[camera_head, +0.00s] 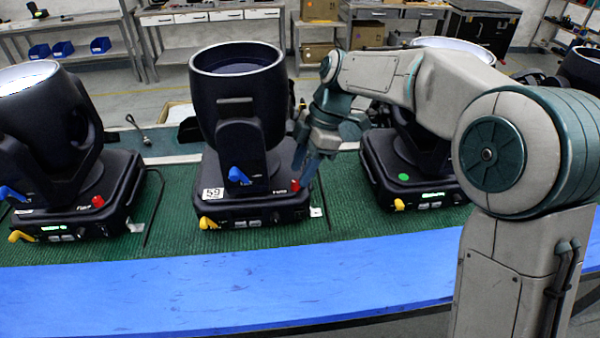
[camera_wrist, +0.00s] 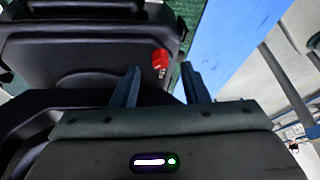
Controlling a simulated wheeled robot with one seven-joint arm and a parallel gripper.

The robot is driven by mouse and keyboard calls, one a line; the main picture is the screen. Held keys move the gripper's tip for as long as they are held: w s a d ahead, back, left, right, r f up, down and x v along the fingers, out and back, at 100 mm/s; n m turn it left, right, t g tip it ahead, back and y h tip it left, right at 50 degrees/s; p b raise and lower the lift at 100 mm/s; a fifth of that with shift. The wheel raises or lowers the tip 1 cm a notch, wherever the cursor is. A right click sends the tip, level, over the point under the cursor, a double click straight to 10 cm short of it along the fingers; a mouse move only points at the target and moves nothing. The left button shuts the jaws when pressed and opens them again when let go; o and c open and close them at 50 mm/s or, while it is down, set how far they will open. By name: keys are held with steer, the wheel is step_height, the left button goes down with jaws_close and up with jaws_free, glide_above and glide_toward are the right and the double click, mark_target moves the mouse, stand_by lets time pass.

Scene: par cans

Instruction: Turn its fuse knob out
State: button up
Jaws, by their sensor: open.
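The middle par can (camera_head: 238,95) is a black lamp on a black base (camera_head: 250,212) with a label reading 59. A small red knob (camera_head: 295,186) sits at the right front of this base, beside small white lettering that looks like a fuse marking. The red knob also shows in the wrist view (camera_wrist: 160,59). My gripper (camera_head: 303,166) is just above and right of the knob, pointing down. In the wrist view its two fingers (camera_wrist: 162,80) are apart with nothing between them. The knob lies beyond the fingertips, roughly in line with the gap; contact cannot be seen.
Similar lamps stand left (camera_head: 45,130) and right (camera_head: 410,170) on the green mat (camera_head: 340,210). A blue lever (camera_head: 238,176) and a yellow lever (camera_head: 208,223) stick out of the middle lamp. A blue strip (camera_head: 300,280) along the front is clear.

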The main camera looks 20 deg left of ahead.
mark_target(295, 185)
steer(key=shift+x, duration=1.15)
jaws_close()
